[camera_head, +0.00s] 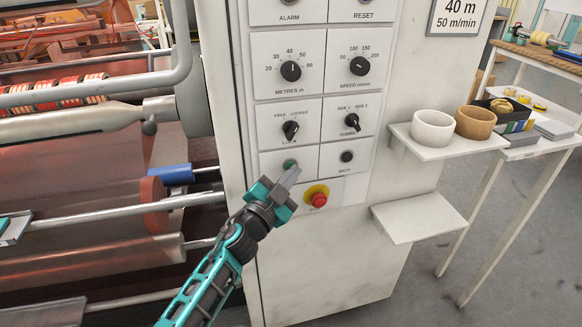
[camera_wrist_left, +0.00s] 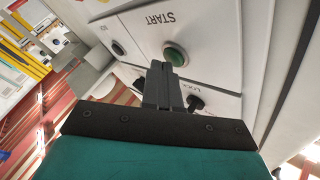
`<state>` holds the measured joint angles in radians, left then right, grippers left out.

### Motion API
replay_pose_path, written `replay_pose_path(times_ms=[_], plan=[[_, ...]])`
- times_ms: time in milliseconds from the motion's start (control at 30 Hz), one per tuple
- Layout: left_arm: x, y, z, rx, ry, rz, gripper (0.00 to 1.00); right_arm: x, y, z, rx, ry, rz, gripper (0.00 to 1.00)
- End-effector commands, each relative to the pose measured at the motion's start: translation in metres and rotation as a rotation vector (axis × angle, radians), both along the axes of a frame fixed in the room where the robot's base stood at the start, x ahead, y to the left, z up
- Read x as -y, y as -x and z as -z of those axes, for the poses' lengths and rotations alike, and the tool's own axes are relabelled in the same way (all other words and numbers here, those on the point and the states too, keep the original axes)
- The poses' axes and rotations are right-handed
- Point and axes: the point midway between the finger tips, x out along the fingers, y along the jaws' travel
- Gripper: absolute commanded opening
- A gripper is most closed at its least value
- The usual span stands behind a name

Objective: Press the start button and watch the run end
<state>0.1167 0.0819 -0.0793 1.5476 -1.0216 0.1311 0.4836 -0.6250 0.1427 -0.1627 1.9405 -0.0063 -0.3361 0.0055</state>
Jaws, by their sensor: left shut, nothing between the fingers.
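The green start button (camera_head: 290,163) sits in the lower left part of the white control panel. In the left wrist view the green button (camera_wrist_left: 175,55) shows beside the upside-down START label (camera_wrist_left: 157,18). My left gripper (camera_head: 291,174) is shut and empty, its tips just below the button in the head view. In the left wrist view the closed fingers (camera_wrist_left: 160,70) point at the button's edge; I cannot tell whether they touch it. The red stop button (camera_head: 318,200) on its yellow base is below right of the gripper. My right gripper is not in view.
The inch button (camera_head: 347,156) and the lock knob (camera_head: 291,130) are close by. A sign (camera_head: 459,15) reads 40 m, 50 m/min. Rollers (camera_head: 90,122) and bars fill the left. A shelf (camera_head: 440,149) with white and brown rings (camera_head: 475,123) juts out at right.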

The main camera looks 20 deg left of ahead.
Motion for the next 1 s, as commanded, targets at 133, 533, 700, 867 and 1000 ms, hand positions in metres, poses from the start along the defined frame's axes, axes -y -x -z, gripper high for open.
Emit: replay_pose_path(times_ms=[133, 533, 700, 867, 1000], plan=[[-0.001, -0.002, 0.0, 0.001, -0.001, -0.001, 0.0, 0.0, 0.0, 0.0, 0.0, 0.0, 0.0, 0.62], [-0.001, -0.001, -0.001, 0.001, -0.001, -0.002, 0.0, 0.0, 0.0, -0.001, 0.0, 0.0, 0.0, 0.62], [0.003, 0.006, -0.001, 0.001, -0.001, -0.002, 0.0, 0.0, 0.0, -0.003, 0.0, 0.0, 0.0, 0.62], [0.007, 0.011, -0.001, 0.0, -0.002, -0.002, 0.0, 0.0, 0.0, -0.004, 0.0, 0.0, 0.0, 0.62], [0.007, 0.011, 0.0, 0.001, -0.002, -0.001, 0.0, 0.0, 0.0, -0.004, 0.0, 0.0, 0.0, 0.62]])
